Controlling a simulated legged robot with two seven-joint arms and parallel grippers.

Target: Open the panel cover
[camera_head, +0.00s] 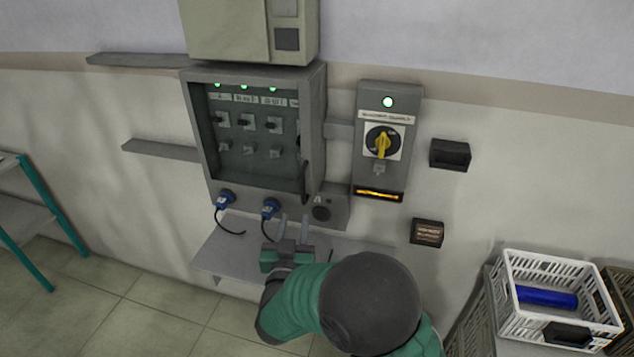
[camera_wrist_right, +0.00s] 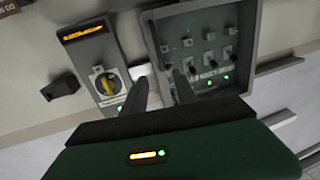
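The grey electrical panel (camera_head: 313,110) is on the wall, with a dark front showing switches and three green lights. A dark vertical handle (camera_head: 304,182) is at its lower right edge. The front looks shut, though I cannot clearly make out a clear cover. My right gripper (camera_head: 294,226) is open and empty, below the panel's lower right part and apart from the handle. In the right wrist view, the gripper's two fingers (camera_wrist_right: 161,82) are apart, pointing toward the panel (camera_wrist_right: 252,40), which appears upside down. My left gripper is not in view.
A power supply box (camera_head: 368,165) with a yellow rotary switch (camera_head: 382,145) stands right of the panel. Two blue plugs (camera_head: 269,207) are under the panel, above a grey shelf (camera_head: 228,255). A white crate (camera_head: 508,297) holds a blue cylinder (camera_head: 546,297) at right.

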